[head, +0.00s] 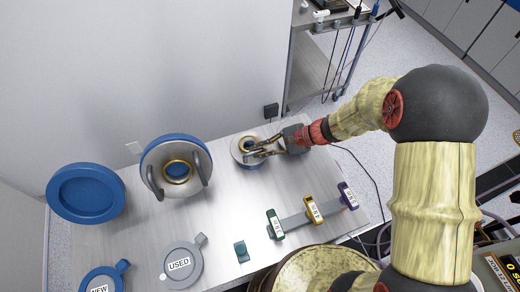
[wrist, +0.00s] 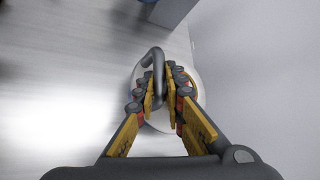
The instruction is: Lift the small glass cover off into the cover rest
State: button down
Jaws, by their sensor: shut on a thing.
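My gripper (head: 258,147) is over a small round pale piece (head: 238,158) at the back right of the table. In the wrist view, my gripper (wrist: 161,85) is shut on the grey hooked handle (wrist: 155,58) of this round piece, which I take to be the small glass cover. The fingers hide much of the piece, and I cannot tell whether it is lifted or still resting on something. A blue round dish (head: 87,193) with a recessed middle lies at the far left; it may be the cover rest, but nothing marks it.
A blue-backed round part (head: 176,160) with two grey handles and a gold ring stands left of my gripper. In front are a grey disc labelled USED (head: 180,265), a blue NEW disc (head: 103,280), a green block (head: 241,251) and a rack (head: 292,221) with labelled holders.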

jog(key=shift+f+b, duration=0.7)
jog(key=shift+f, duration=0.2)
jog(key=c, duration=1.8)
grip_release()
jog(key=shift+d, duration=0.1)
jog(key=v, duration=1.2)
